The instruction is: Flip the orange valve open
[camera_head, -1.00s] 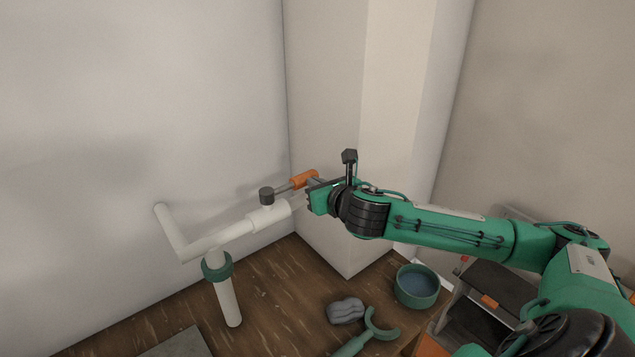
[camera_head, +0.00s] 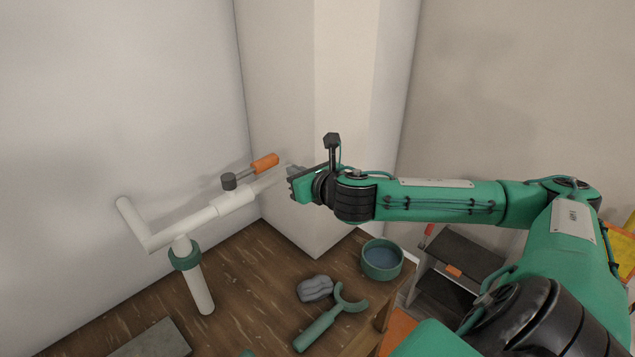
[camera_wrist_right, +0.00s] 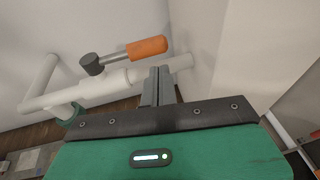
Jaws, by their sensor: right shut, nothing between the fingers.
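The valve's orange handle (camera_head: 264,161) sits on a grey lever that runs from a dark round cap (camera_head: 229,182) on the white pipe (camera_head: 190,220). The lever lies roughly along the pipe, with the orange end to the right. My right gripper (camera_head: 291,176) is shut and empty, just right of the orange handle and apart from it in the head view. In the right wrist view its closed fingers (camera_wrist_right: 158,86) stand below the orange handle (camera_wrist_right: 147,47), near the pipe. I cannot tell the exact depth gap. My left gripper is not in view.
A wooden bench (camera_head: 235,260) below holds a grey sponge-like lump (camera_head: 314,289), a green forked tool (camera_head: 318,329) and a green bowl (camera_head: 382,261). A wall corner (camera_head: 300,120) juts out behind the gripper. A step stool (camera_head: 450,262) stands at right.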

